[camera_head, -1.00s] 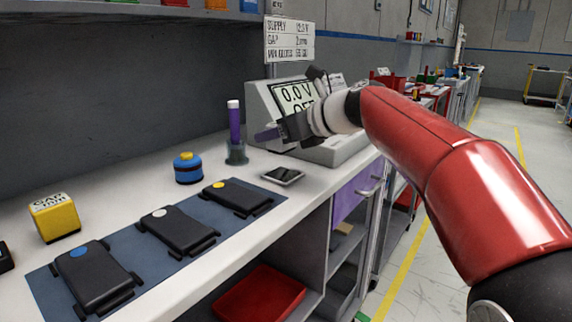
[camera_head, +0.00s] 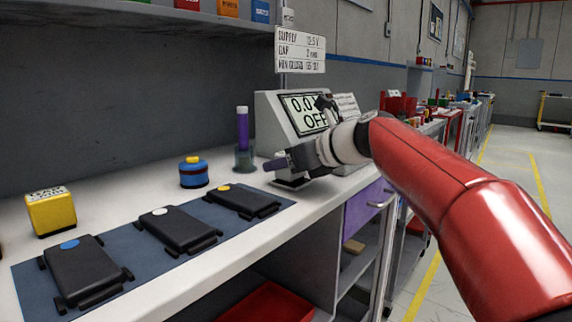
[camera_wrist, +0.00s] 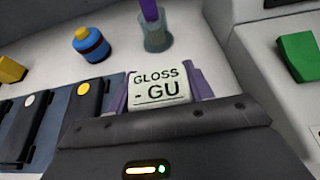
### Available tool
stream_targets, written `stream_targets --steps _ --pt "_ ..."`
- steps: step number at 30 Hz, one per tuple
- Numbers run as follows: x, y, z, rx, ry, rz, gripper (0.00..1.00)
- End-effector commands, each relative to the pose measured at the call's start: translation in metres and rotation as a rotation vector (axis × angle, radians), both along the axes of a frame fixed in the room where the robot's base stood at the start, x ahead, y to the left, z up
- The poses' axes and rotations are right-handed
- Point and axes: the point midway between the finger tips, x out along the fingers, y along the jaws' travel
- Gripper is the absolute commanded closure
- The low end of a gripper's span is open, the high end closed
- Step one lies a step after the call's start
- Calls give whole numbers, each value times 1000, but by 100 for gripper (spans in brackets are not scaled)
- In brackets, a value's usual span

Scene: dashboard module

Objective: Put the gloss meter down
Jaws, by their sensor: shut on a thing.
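The gloss meter shows in the wrist view as a pale block marked "GLOSS - GU" (camera_wrist: 160,86), between the two purple fingers of my gripper (camera_wrist: 160,92). My gripper is shut on it. In the head view my gripper (camera_head: 288,162) is low over the bench, in front of the grey display unit. The meter is mostly hidden there by my gripper. A small flat dark-edged slab (camera_head: 290,184) lies on the bench just under my gripper. I cannot tell whether the meter touches it.
Several black modules (camera_head: 178,230) lie on a blue mat (camera_head: 120,246). The grey display unit (camera_head: 268,120) reads OFF. A yellow block (camera_head: 52,212) stands far left.

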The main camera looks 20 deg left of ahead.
Motion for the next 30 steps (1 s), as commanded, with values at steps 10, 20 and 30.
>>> stream_targets --steps 10,20,30 --pt "0 0 -1 0 0 0 28" --pt "-5 -15 8 0 -2 -2 28" --pt "-31 -76 35 -1 -1 -4 28"
